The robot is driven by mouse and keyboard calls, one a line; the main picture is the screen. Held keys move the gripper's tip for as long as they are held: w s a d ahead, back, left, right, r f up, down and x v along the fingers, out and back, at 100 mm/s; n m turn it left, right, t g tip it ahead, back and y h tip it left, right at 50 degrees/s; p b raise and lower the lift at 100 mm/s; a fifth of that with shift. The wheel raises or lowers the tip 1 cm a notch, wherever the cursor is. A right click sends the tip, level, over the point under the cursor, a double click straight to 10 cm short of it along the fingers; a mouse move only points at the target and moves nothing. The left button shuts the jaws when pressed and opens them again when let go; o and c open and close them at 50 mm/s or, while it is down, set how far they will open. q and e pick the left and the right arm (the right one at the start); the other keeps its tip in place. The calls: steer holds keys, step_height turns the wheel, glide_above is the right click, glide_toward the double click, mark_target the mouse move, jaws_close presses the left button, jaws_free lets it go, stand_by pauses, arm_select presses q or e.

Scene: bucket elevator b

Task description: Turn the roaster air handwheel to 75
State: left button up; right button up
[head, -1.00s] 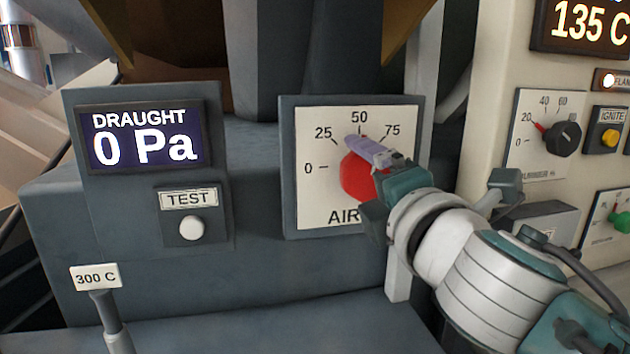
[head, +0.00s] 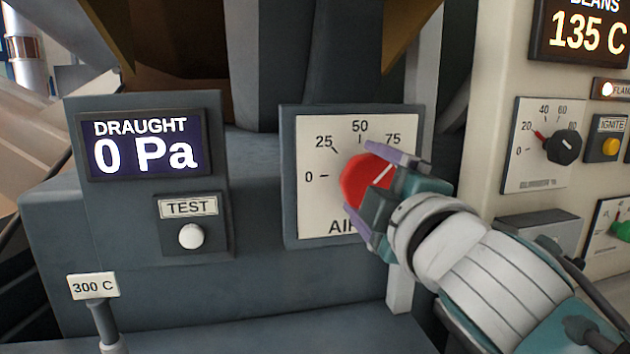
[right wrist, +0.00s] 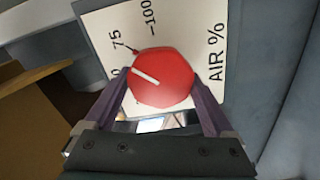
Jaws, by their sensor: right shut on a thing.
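The roaster air handwheel is a red faceted knob (head: 358,180) with a white pointer line, on a white AIR dial plate (head: 313,205) in a grey frame. My right gripper (head: 372,190) is shut on the knob, one purple finger above right and one below left. In the right wrist view the fingers (right wrist: 160,92) hold opposite sides of the red knob (right wrist: 172,68). There its pointer line aims between the 50 and 75 marks. In the head view the line slants up and right, towards 75. My gripper hides the dial's lower right. My left gripper is not in view.
Left of the dial are a draught display (head: 145,145) reading 0 Pa and a TEST button (head: 190,236). A lever tagged 300 C (head: 94,286) stands at lower left. On the right, a cream panel (head: 485,150) carries a black burner knob (head: 563,147) and an IGNITE button (head: 610,147).

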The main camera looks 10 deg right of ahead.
steer(key=shift+r, duration=0.1)
stand_by(0.3)
steer(key=o, duration=1.1)
steer(key=shift+s, duration=0.15)
steer(key=s, duration=0.9)
steer(key=shift+s+d, duration=0.15)
steer(key=shift+s, duration=0.2)
